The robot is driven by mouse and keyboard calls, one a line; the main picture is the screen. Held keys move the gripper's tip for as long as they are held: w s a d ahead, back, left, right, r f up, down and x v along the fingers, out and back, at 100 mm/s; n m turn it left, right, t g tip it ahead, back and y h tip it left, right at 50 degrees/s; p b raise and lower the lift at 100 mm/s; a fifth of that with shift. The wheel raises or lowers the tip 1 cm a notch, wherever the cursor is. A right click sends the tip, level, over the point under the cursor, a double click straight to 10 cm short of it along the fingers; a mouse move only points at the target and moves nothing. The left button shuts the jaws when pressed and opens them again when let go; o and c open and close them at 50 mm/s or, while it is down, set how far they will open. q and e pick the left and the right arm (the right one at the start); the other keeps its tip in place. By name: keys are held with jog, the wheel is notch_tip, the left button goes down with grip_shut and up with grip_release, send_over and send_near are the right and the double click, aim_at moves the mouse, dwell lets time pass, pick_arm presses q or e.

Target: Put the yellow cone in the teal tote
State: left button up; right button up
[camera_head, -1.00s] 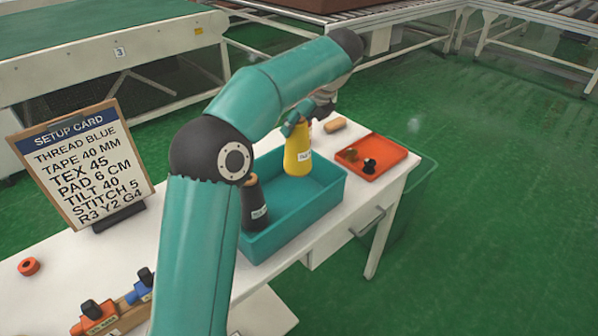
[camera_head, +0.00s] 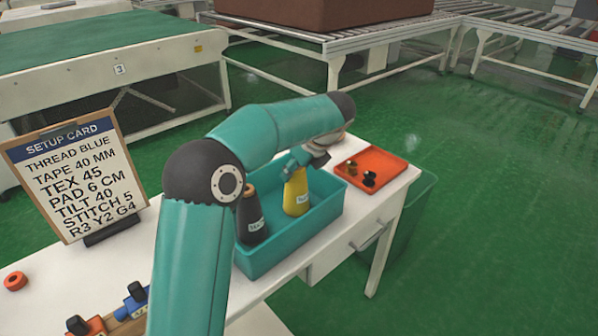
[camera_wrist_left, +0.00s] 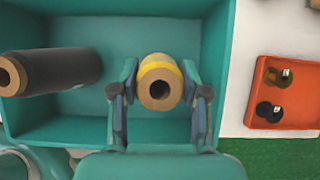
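The yellow cone (camera_head: 297,192) is upright inside the teal tote (camera_head: 262,263), low between its walls; whether its base touches the floor I cannot tell. My left gripper (camera_head: 297,164) is at the cone's top from above. In the left wrist view the cone (camera_wrist_left: 159,80) sits between the fingertips of the left gripper (camera_wrist_left: 159,66), which appear to press its sides. A black cone (camera_head: 252,215) stands in the tote to the left of the yellow one, partly behind my arm. My right gripper is out of view.
An orange tray (camera_head: 372,166) with small dark and olive pieces lies right of the tote. A setup card (camera_head: 75,175) stands at the left of the white table (camera_head: 345,232). Orange and blue clamp-like items (camera_head: 132,300) sit at the front left. A red-orange ring (camera_head: 15,281) lies nearby.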

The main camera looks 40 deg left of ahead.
pick_arm(q)
jog(key=o, duration=0.3)
jog(key=p+v, duration=0.2)
jog(key=v, duration=1)
jog(key=shift+p, duration=0.4)
jog(key=shift+w, duration=0.1)
